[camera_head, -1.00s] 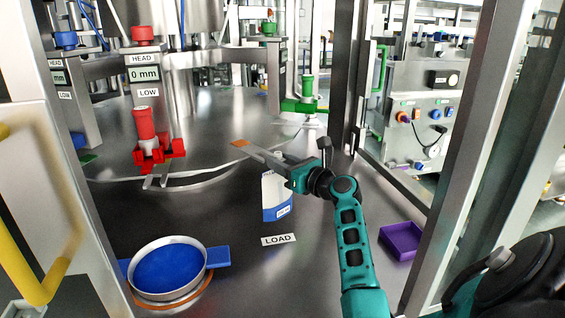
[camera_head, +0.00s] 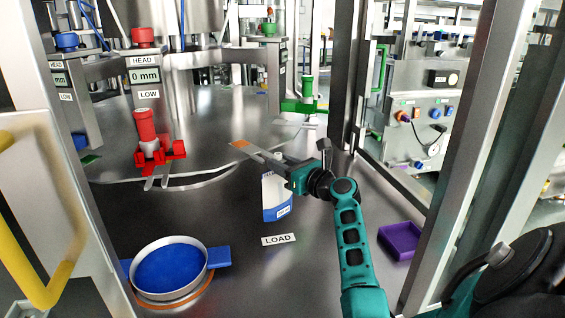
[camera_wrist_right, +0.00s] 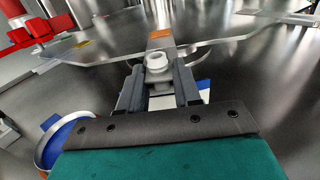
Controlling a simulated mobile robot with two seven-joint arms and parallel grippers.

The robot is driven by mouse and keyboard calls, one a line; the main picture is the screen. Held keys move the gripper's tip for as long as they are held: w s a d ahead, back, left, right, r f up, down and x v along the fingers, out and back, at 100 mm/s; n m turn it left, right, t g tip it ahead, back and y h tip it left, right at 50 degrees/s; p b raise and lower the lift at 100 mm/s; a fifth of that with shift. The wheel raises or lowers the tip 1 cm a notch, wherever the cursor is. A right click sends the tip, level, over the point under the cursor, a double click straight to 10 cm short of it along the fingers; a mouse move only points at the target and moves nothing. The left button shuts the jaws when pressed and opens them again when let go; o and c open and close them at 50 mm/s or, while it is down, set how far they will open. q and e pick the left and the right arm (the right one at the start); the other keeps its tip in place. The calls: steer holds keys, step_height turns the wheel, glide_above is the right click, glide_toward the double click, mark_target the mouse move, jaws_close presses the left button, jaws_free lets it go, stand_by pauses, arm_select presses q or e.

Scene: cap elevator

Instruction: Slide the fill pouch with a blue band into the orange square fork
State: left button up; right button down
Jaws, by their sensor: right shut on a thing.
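The fill pouch (camera_head: 276,200) is white with a blue band low on its front and hangs upright above the dark deck. My right gripper (camera_head: 284,170) is shut on its top. In the right wrist view, the pouch's white spout (camera_wrist_right: 157,62) shows between the fingers (camera_wrist_right: 159,88); most of the body is hidden below. The orange square (camera_head: 240,144) marks a flat metal fork at the front edge of the round table. It also shows in the wrist view (camera_wrist_right: 160,34), straight ahead of the spout. Whether the spout is between the prongs, I cannot tell. My left gripper is not in view.
A red fork (camera_head: 160,153) with a red-capped item stands at the left of the round table (camera_head: 220,110). A blue-filled round pan (camera_head: 170,268) is at front left, a purple tray (camera_head: 400,240) at right. A LOAD label (camera_head: 279,239) lies on the deck. Steel posts stand at both sides.

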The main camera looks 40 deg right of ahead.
steer(key=shift+w, duration=0.85)
stand_by(0.4)
steer(key=shift+w+r, duration=0.1)
steer(key=shift+w, duration=0.05)
steer(key=shift+r+p, duration=0.1)
steer(key=shift+p, duration=0.25)
stand_by(0.4)
steer(key=shift+s, duration=0.2)
stand_by(0.3)
steer(key=shift+f, duration=0.25)
stand_by(0.3)
steer(key=shift+p, duration=0.85)
stand_by(0.5)
steer(key=shift+w+r, duration=0.1)
steer(key=shift+w, duration=0.05)
stand_by(0.4)
steer(key=shift+r, duration=0.15)
stand_by(0.3)
steer(key=shift+a+p, duration=0.1)
steer(key=shift+p, duration=0.25)
